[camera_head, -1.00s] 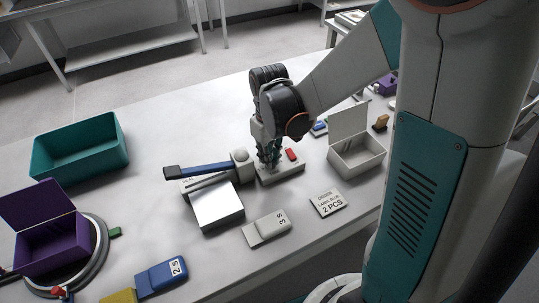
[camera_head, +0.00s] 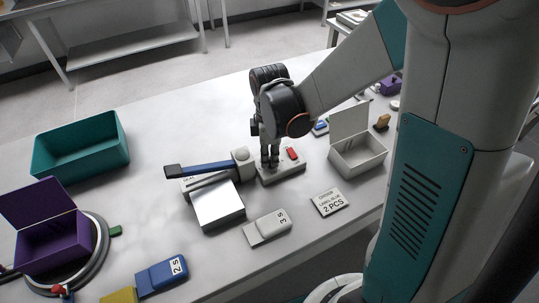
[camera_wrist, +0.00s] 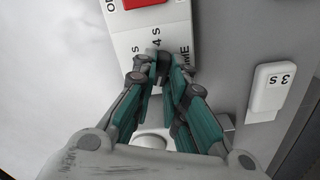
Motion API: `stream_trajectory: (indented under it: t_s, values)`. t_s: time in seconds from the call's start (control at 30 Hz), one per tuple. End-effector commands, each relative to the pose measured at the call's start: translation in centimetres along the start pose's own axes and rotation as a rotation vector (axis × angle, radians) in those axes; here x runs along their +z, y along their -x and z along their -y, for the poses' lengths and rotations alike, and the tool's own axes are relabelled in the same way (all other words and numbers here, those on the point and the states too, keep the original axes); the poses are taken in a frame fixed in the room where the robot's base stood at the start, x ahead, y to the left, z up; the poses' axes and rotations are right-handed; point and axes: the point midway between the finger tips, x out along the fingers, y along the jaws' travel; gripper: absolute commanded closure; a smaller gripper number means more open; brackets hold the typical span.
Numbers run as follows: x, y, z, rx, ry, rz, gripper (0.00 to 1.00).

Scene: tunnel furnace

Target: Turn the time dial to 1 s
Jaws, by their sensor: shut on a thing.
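A pale control box (camera_head: 288,175) with a red switch (camera_head: 292,153) stands on the table in the head view. The wrist view shows the same box (camera_wrist: 125,45) with its red switch (camera_wrist: 143,3) and printed marks that read "4 s" and "TIME". My gripper (camera_head: 269,163) points down onto the left part of the box. In the wrist view the fingertips of my gripper (camera_wrist: 164,62) are closed together at the printed marks. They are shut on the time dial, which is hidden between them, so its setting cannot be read.
Left of the box is a sealer-like device with a blue lever (camera_head: 205,170) and a bright plate (camera_head: 217,204). A block marked "3 S" (camera_head: 262,230) and a label card (camera_head: 329,203) lie in front. An open white box (camera_head: 358,157) stands close on the right.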

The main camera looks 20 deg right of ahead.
Motion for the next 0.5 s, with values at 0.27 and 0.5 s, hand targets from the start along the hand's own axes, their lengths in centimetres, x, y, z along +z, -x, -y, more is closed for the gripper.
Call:
stream_trajectory:
  t_s: [0.27,0.5]
  values:
    - [-0.02,0.04,0.03,0.002,0.216,0.000,1.00]
    - [-0.01,0.05,0.08,0.002,0.336,-0.001,1.00]
